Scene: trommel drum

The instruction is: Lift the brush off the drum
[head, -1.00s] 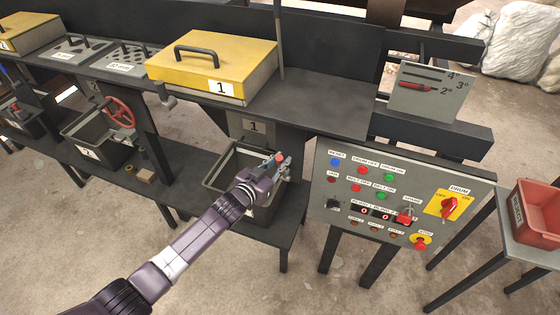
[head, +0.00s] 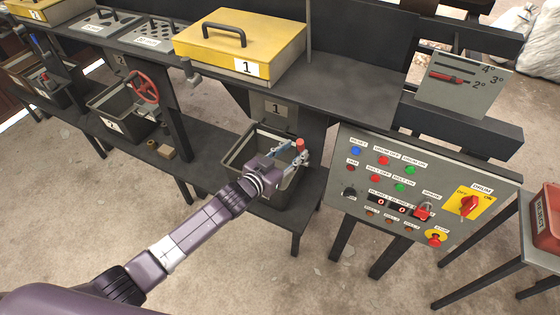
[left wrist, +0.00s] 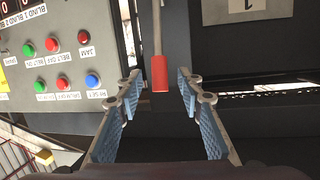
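A thin grey rod with a red end (left wrist: 160,72) shows in the left wrist view. It may be the brush's handle; no bristles show. My left gripper (left wrist: 158,95) is open, with a blue-padded finger on each side of the red end and gaps between. In the head view the left gripper (head: 292,152) is over the black bin below plate 1, beside the red end (head: 300,144). The drum itself cannot be made out. My right gripper is not in view.
The black bin (head: 232,160) stands on a dark shelf under the yellow box marked 1 (head: 262,28). A control panel (head: 345,205) with buttons and a red drum switch stands to the right. A red wheel (head: 145,88) is at left. Open floor lies in front.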

